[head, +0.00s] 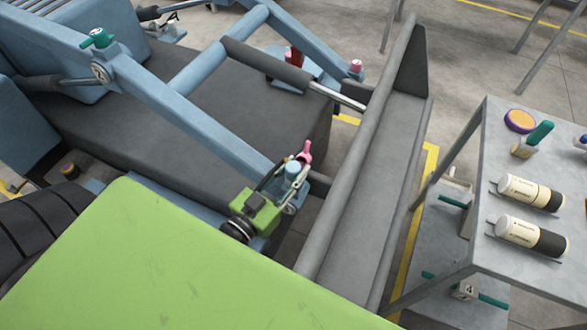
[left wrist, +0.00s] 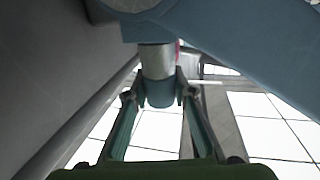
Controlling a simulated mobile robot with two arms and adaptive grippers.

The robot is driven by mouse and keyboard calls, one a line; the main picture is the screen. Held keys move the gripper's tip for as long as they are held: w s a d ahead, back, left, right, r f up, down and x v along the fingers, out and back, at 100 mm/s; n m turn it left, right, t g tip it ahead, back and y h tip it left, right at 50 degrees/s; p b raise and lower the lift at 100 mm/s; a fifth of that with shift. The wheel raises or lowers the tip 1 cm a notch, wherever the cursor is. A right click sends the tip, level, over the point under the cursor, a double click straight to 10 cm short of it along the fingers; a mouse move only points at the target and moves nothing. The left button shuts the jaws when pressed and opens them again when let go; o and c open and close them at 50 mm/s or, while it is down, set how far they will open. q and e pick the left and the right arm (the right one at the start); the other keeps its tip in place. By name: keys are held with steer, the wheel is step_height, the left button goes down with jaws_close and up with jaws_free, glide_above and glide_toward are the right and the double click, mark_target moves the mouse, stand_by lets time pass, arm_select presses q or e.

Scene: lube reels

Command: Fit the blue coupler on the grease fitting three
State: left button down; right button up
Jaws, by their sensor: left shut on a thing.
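My left gripper (head: 290,176) is shut on the blue coupler (head: 292,169), near the lower end of a blue loader arm (head: 215,140). In the left wrist view, the fingers (left wrist: 158,97) hold the coupler's blue band (left wrist: 160,93) from both sides; its silver ring (left wrist: 155,60) rises above them, close under a blue part of the machine. Whether the coupler touches a fitting there is hidden. A pink piece (head: 305,152) stands right behind the coupler. A pink-capped fitting (head: 356,66) and a teal one (head: 97,38) are farther off; I cannot read which is three. My right gripper is not in view.
A grey metal bucket (head: 365,185) runs along the right of the loader arm, close to my gripper. A grey table (head: 510,215) at right holds two grease cartridges (head: 530,193) and a purple-orange tin (head: 520,121). Floor between bucket and table is narrow.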

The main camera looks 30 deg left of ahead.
arm_select(q)
steer(key=c, duration=1.6)
jaws_free()
steer(key=shift+c, duration=0.2)
steer(key=shift+s, duration=0.1)
steer(key=s+a, duration=0.1)
steer(key=s, duration=1)
steer(key=shift+s+a, duration=0.35)
steer(key=shift+a, duration=0.05)
